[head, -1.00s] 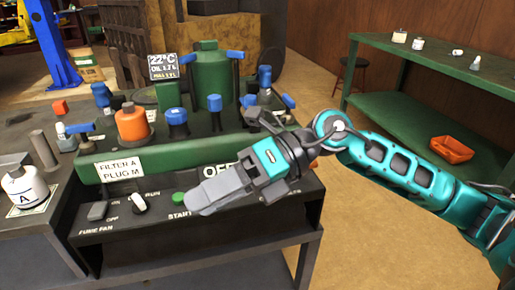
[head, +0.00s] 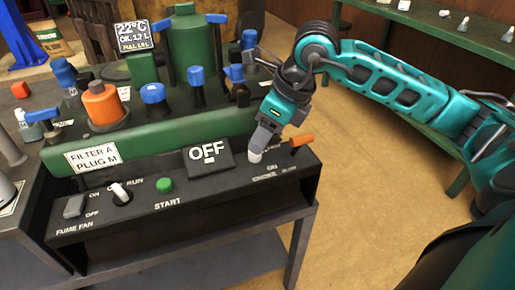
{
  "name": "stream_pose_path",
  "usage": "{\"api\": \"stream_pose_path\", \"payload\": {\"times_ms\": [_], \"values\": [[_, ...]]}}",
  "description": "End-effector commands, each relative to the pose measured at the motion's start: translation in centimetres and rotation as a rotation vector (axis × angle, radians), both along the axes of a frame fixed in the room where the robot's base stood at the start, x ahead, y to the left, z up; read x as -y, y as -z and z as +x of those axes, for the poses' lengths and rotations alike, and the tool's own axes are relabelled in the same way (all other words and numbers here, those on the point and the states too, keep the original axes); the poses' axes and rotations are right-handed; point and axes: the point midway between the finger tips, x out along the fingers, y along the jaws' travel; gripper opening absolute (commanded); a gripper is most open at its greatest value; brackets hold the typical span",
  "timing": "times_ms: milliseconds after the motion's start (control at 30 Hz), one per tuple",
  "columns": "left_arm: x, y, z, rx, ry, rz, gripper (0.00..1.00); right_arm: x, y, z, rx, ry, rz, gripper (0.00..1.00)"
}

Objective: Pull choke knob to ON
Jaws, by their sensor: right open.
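The front panel (head: 150,226) carries a choke label (head: 264,178) at its right end, with an ON mark just above it. A pale, rounded knob (head: 254,157) stands behind that label; I take it for the choke knob. My right gripper (head: 260,144) points down over it, with the fingertips at or very near its top. The gripper hides part of the knob, and I cannot tell whether they touch. The right gripper is open. My left gripper is out of view.
An orange handle (head: 302,140) sticks up close to the right of the gripper. The OFF display (head: 208,155) stands to its left, the green START button (head: 164,185) farther left. Blue-capped parts and a green engine body (head: 192,45) rise behind. Open floor lies to the right.

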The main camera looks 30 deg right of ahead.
Motion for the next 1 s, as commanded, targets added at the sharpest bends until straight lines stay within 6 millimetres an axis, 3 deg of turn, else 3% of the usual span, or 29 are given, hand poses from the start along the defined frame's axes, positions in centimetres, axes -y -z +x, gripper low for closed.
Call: {"api": "stream_pose_path", "payload": {"times_ms": [100,233,633,1000], "values": [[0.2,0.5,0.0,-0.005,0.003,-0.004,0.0,-0.5,2.1,0.6,-0.003,-0.002,0.003,0.55],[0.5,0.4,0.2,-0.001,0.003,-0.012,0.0,-0.7,3.4,1.1,-0.002,0.0,0.003,0.55],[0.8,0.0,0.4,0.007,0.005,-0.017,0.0,-0.9,3.9,1.4,0.0,0.0,0.001,0.55],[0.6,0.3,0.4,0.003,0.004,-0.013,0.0,-0.9,3.9,1.4,0.0,0.0,0.001,0.2]]}}
